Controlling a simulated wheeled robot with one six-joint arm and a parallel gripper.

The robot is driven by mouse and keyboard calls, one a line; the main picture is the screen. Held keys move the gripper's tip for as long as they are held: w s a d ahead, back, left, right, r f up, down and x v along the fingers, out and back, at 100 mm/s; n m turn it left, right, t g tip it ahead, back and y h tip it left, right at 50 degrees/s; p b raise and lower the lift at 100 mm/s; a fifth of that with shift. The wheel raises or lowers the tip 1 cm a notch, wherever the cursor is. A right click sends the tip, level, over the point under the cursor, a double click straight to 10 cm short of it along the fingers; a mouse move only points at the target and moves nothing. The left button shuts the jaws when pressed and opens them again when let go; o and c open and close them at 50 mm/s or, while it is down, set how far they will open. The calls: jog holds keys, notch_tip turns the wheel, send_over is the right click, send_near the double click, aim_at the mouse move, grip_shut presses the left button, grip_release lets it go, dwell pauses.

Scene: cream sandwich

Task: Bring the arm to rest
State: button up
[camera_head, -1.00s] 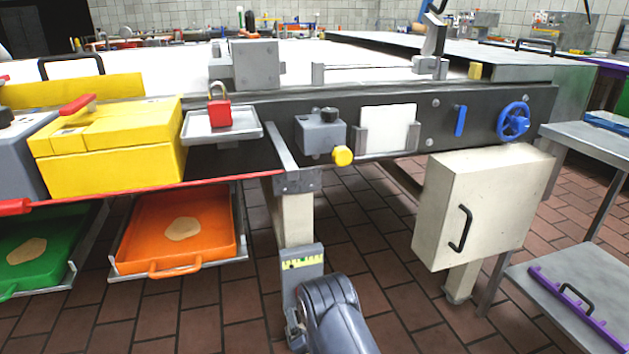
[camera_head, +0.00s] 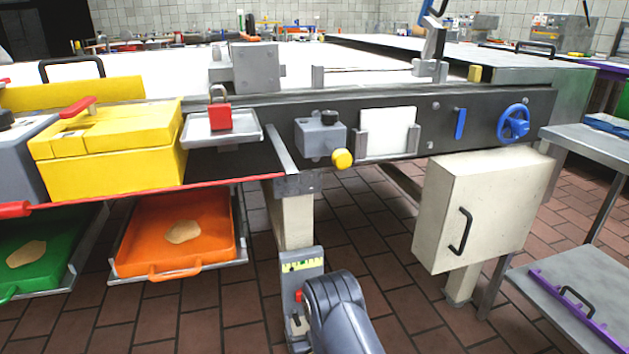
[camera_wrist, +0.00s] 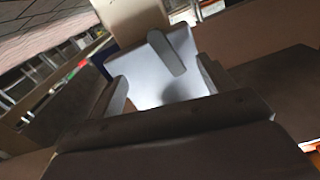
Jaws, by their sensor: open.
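My arm's grey link (camera_head: 340,310) rises at the bottom middle of the head view, just right of a grey post-mounted panel (camera_head: 303,262) with a yellow scale. The gripper's jaws are not clear in the head view. In the wrist view my gripper (camera_wrist: 160,69) shows from behind as grey fingers spread apart, with a pale surface between and beyond them. I see nothing clearly held. What the pale surface belongs to I cannot tell.
A long table carries a yellow box (camera_head: 110,160), a red padlock (camera_head: 219,118) on a small tray, and a blue handwheel (camera_head: 513,123). A cream cabinet (camera_head: 480,212) hangs at right. An orange tray (camera_head: 150,238) sits below left. Floor shows between.

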jog(key=shift+r+n, duration=0.15)
jog(key=shift+n, duration=0.55)
